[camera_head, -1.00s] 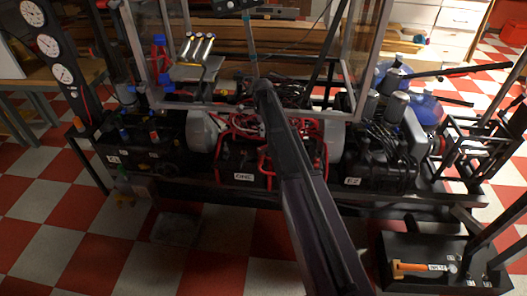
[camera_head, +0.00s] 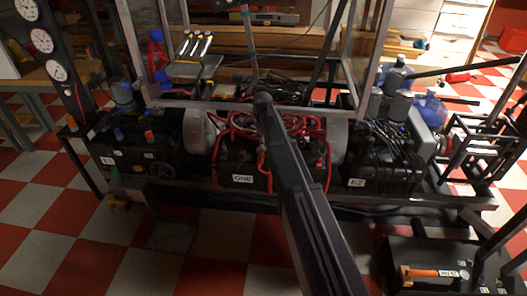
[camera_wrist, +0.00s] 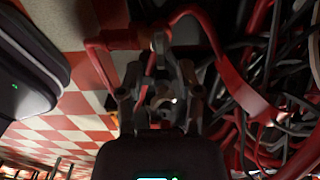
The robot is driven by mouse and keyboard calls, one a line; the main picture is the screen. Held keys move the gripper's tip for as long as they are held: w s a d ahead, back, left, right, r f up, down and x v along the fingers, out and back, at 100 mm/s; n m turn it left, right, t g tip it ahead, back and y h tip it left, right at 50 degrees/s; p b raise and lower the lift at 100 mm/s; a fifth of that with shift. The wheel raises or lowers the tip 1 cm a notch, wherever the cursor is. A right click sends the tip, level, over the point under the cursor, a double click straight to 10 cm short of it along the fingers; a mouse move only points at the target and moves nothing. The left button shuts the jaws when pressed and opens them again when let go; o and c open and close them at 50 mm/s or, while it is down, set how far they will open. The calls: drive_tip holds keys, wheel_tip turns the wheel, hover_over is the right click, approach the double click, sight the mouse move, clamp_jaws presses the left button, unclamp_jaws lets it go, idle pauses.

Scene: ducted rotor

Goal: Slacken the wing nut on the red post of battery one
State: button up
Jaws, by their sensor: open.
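Battery one (camera_head: 243,179) is a black box with a white "ONE" label and a red frame, low in the middle of the rig in the head view. Red cables (camera_head: 240,122) lie over its top. My arm crosses in front of its right part, and my gripper cannot be made out there. In the wrist view my gripper (camera_wrist: 160,68) is open, with nothing visibly held. A red cable or bar (camera_wrist: 125,40) runs just beyond the fingertips, with a small pale metal piece (camera_wrist: 160,42) that may be the wing nut. The red post itself cannot be made out clearly.
Many tangled red and black cables (camera_wrist: 265,95) crowd the right of the wrist view.

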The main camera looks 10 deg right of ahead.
drive_tip(key=shift+f+b, duration=0.9)
drive_tip(key=shift+f, duration=0.3)
clamp_jaws()
drive_tip(key=shift+d, duration=0.2)
drive_tip(key=shift+a, duration=0.15)
